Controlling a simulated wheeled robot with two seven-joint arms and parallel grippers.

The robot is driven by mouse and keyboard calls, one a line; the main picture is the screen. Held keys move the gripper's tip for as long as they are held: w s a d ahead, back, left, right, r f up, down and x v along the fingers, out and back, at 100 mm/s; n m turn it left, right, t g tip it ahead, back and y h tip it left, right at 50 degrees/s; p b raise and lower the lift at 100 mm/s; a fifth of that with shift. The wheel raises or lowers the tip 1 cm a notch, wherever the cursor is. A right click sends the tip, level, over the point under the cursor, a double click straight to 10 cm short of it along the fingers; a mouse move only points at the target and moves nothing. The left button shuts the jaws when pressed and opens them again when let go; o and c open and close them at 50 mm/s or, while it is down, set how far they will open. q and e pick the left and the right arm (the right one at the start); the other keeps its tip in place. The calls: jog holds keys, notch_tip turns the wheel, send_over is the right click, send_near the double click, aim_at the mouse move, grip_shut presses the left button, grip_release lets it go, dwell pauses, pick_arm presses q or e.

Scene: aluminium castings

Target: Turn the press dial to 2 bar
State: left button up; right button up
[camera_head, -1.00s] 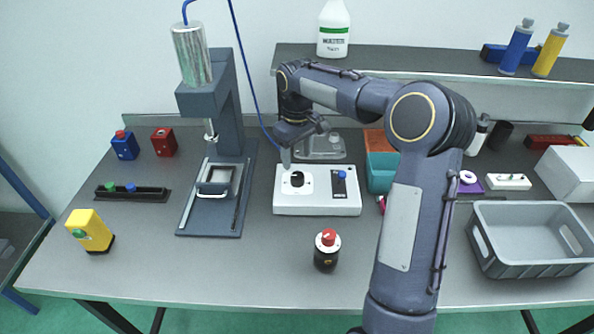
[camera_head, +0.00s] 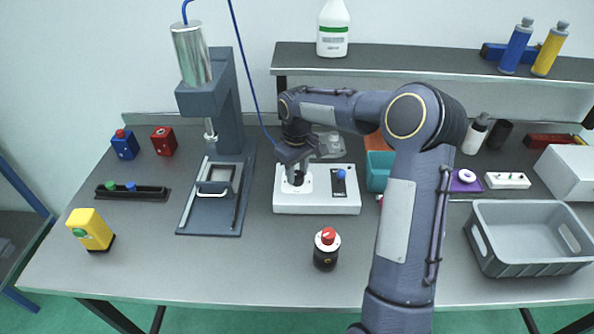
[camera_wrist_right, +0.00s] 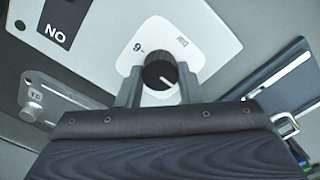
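The press dial is a black round knob (camera_wrist_right: 159,73) on a white plate of a white control box (camera_head: 315,202) in the middle of the bench. In the right wrist view, a white line on the knob points to the lower right, and one number mark shows at its upper left. My right gripper (camera_head: 297,180) is down at the dial, with one finger on each side of the knob. The gap looks about as wide as the knob; I cannot tell whether the fingers press on it. The gripper mostly hides the dial in the head view. My left gripper is not in view.
The press (camera_head: 226,110) stands left of the box, its blue hose hanging close to my right wrist. A blue-topped switch (camera_head: 341,182) sits on the box, right of the dial. A red-topped black cylinder (camera_head: 326,250) stands in front; a grey crate (camera_head: 530,265) is at right.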

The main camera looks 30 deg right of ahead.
jog(key=shift+c, duration=1.2)
jog(key=m, duration=0.4)
jog(key=shift+m+b, duration=0.3)
jog(key=shift+m, duration=0.1)
jog(key=m, duration=0.3)
jog(key=shift+m, duration=2.1)
jog(key=o, duration=1)
jog(key=shift+c, duration=0.2)
